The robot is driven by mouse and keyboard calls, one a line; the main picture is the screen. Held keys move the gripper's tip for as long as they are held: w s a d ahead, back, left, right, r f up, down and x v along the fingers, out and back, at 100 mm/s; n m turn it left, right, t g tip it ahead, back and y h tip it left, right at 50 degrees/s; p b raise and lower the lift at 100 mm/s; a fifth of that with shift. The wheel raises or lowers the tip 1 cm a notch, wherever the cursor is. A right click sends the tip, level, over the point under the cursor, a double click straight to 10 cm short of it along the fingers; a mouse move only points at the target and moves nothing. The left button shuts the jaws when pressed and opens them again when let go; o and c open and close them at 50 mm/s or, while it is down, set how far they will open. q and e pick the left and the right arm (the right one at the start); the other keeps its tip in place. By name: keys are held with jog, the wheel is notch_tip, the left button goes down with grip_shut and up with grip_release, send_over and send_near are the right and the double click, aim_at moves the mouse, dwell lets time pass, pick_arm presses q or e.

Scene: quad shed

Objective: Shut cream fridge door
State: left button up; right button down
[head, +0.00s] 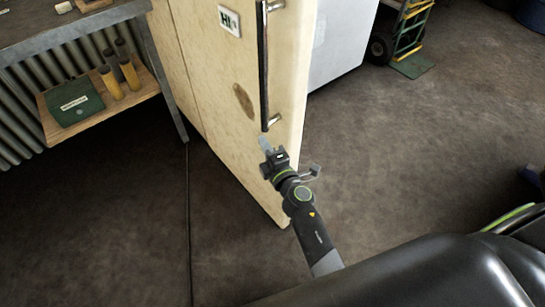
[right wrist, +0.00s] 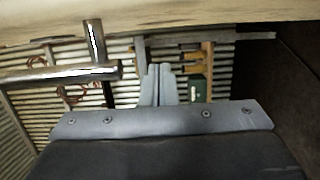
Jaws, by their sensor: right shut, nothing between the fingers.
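The cream fridge door (head: 222,85) stands in the upper middle of the head view, with a dark bar handle (head: 264,65) on silver mounts near its right edge. I cannot tell exactly how far the door is open. My right gripper (head: 265,145) is shut and empty just below the lower end of the handle, in front of the door face. In the right wrist view its closed fingertips (right wrist: 161,70) are to the right of the handle (right wrist: 60,74), with the cream surface (right wrist: 180,18) along the top. Contact with the door is unclear. My left gripper is not in view.
A workbench (head: 75,28) with a wooden lower shelf (head: 112,108) stands at the left, holding a green box (head: 75,103) and yellow-and-dark tools. A white appliance (head: 340,45) and a hand truck (head: 405,40) stand behind to the right. The floor at right is largely clear.

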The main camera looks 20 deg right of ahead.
aim_at(275, 135)
jog(key=shift+w+d, duration=0.7)
jog(key=shift+d, duration=0.2)
jog(key=shift+w+d, duration=0.65)
jog(key=shift+d, duration=0.25)
